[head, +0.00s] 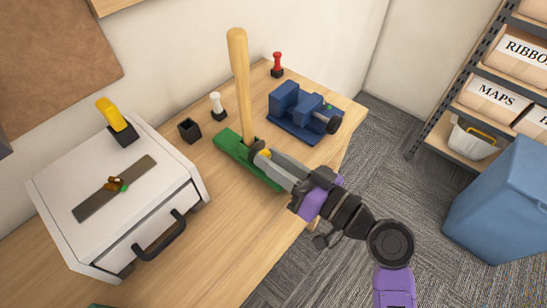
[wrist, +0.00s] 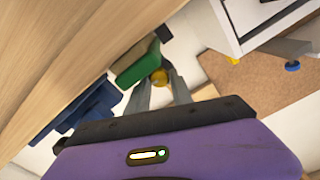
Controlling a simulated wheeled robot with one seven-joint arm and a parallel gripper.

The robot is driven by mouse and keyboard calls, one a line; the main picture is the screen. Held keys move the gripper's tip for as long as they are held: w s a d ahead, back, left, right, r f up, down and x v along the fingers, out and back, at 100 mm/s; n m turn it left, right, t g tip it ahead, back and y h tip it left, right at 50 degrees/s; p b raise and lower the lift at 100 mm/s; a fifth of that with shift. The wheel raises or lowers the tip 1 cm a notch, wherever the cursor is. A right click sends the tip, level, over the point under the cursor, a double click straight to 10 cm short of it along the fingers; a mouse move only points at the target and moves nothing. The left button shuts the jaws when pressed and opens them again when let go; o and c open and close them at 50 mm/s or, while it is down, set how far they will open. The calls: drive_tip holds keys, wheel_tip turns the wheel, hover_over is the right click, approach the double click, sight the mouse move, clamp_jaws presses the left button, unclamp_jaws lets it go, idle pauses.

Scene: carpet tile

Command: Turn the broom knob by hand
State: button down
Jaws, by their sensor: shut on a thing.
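A tan wooden broom handle (head: 240,85) stands upright in a green holder (head: 232,146) on the wooden table. The small yellow broom knob (head: 266,153) is at the holder, just right of the handle's foot, partly hidden by my fingers. My gripper (head: 262,157) reaches in from the lower right and is shut on the knob. In the wrist view the yellow knob (wrist: 159,77) lies between the tips of my two grey fingers, against the green holder (wrist: 137,64). Whether the knob is turned cannot be told.
A blue vise-like device (head: 300,112) stands right of the holder. A red peg (head: 277,64), a white peg (head: 217,105) and an empty black socket (head: 190,130) stand behind. A white drawer box (head: 95,215) with a yellow-handled item (head: 113,115) fills the left.

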drive_tip(key=c, duration=1.1)
unclamp_jaws()
drive_tip(key=shift+c, duration=0.2)
drive_tip(key=b+v, duration=0.1)
drive_tip(key=v, duration=0.6)
drive_tip(key=shift+s+d, duration=0.25)
drive_tip(key=shift+d, duration=0.1)
